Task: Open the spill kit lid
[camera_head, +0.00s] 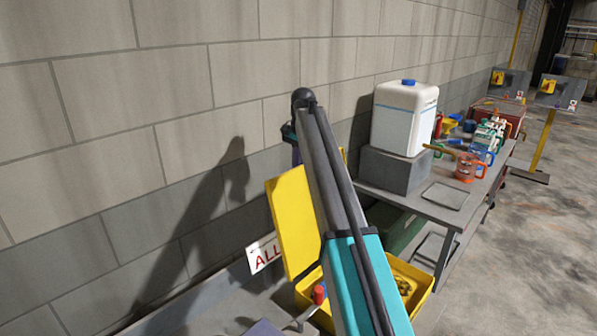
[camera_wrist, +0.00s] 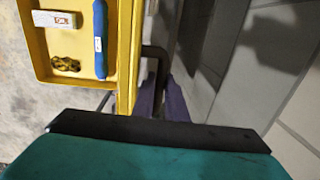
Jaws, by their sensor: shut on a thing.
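The spill kit is a yellow box (camera_head: 421,288) low by the wall, partly hidden behind my arm. Its yellow lid (camera_head: 293,225) stands steeply raised on the wall side. In the wrist view the box (camera_wrist: 38,62) is open at upper left, and the lid (camera_wrist: 129,55) shows nearly edge-on. My gripper (camera_wrist: 163,100) has purple fingers, shut around the dark bent handle (camera_wrist: 156,58) beside the lid. In the head view only a bit of purple shows behind my arm, so the grip is hidden there.
Inside the box lie a white packet (camera_wrist: 54,20), a blue roll (camera_wrist: 100,40) and a dark yellow item (camera_wrist: 66,64). A grey bench (camera_head: 460,215) with a white canister (camera_head: 403,118) stands right of it. The block wall (camera_head: 130,130) is close behind the lid. Open floor (camera_head: 545,250) lies right.

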